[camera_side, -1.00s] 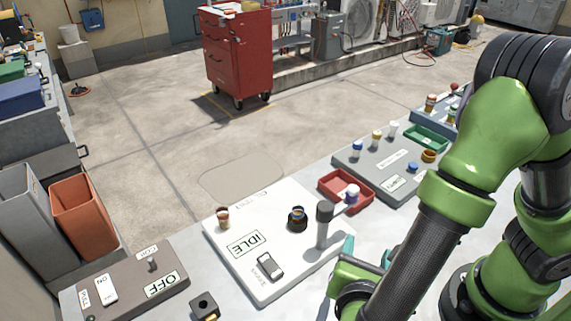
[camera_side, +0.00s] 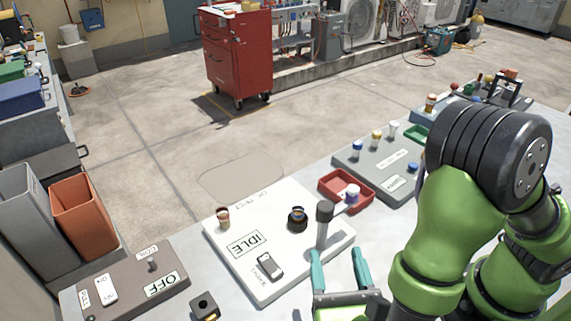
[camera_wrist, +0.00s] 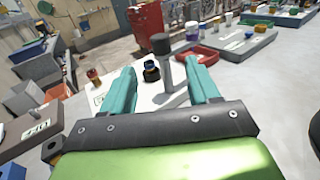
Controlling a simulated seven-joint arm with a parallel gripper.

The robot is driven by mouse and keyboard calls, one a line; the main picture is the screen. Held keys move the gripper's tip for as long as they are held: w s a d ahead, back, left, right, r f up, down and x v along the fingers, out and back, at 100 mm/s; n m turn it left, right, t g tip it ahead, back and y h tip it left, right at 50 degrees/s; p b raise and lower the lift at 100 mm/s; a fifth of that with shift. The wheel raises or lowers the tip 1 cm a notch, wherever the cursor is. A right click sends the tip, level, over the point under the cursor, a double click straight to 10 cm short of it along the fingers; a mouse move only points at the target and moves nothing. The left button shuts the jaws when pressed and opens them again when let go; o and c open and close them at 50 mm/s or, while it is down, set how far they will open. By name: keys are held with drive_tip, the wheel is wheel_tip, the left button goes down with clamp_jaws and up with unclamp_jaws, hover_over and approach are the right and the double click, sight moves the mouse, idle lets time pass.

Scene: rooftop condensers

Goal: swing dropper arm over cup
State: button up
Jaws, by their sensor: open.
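A grey post with a dark cap (camera_side: 324,211) stands upright on the right part of a white board marked IDLE (camera_side: 240,275). A thin pale arm (camera_side: 340,208) reaches from the post up and right toward a white vessel with a purplish top (camera_side: 351,192), at the red tray. A dark cup with a blue ring (camera_side: 297,219) stands left of the post, apart from that arm. My gripper (camera_side: 338,254) is open and empty on the near side of the post. In the wrist view, the post (camera_wrist: 165,70) shows ahead between the teal fingers of my gripper (camera_wrist: 160,72).
The red tray (camera_side: 325,189) lies at the board's back right, with a grey board of small bottles (camera_side: 376,185) beyond. A small brown-topped bottle (camera_side: 222,217) and a SPARE-marked switch (camera_side: 270,265) sit on the white board. An OFF panel (camera_side: 130,295) is at left.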

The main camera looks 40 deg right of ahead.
sight(327, 216)
drive_tip(key=x, duration=1.2)
drive_tip(key=shift+w, duration=0.1)
clamp_jaws()
